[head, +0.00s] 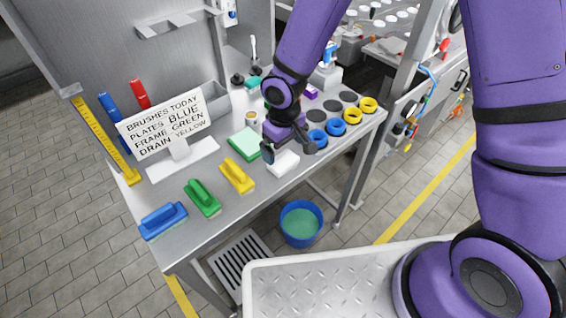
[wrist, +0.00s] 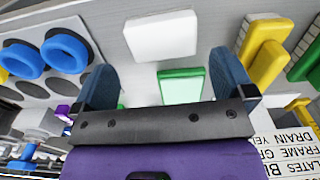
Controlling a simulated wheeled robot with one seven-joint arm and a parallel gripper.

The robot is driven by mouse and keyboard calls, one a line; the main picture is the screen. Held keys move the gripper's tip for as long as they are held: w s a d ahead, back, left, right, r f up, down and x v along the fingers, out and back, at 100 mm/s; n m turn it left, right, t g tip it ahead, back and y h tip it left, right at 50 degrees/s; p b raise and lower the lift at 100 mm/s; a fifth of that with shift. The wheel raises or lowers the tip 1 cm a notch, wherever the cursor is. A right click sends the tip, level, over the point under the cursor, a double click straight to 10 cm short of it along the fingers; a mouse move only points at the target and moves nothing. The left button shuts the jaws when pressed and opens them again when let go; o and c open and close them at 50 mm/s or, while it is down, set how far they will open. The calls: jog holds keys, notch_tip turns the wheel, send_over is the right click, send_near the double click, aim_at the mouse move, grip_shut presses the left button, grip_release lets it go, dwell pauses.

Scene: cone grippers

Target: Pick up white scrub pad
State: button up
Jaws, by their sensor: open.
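The white scrub pad (head: 283,163) is a plain white block lying flat on the steel table, near its front edge. In the wrist view the white pad (wrist: 161,36) lies beyond my fingertips, roughly centred between them. My gripper (head: 290,149) is over the table just behind the pad, its dark fingers apart with nothing held. In the wrist view my gripper (wrist: 166,75) is open, with a finger on each side. I cannot tell its exact height above the table.
A green and white pad (head: 245,143) lies left of the white pad. Yellow (head: 237,175), green (head: 202,197) and blue (head: 163,220) brushes stand along the front. Blue and yellow rings (head: 352,115) sit at right. A sign (head: 165,124) stands at the back left.

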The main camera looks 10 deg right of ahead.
aim_at(283, 160)
jog(key=shift+a+f, duration=0.15)
jog(key=shift+f, duration=2.8)
jog(key=c, duration=0.7)
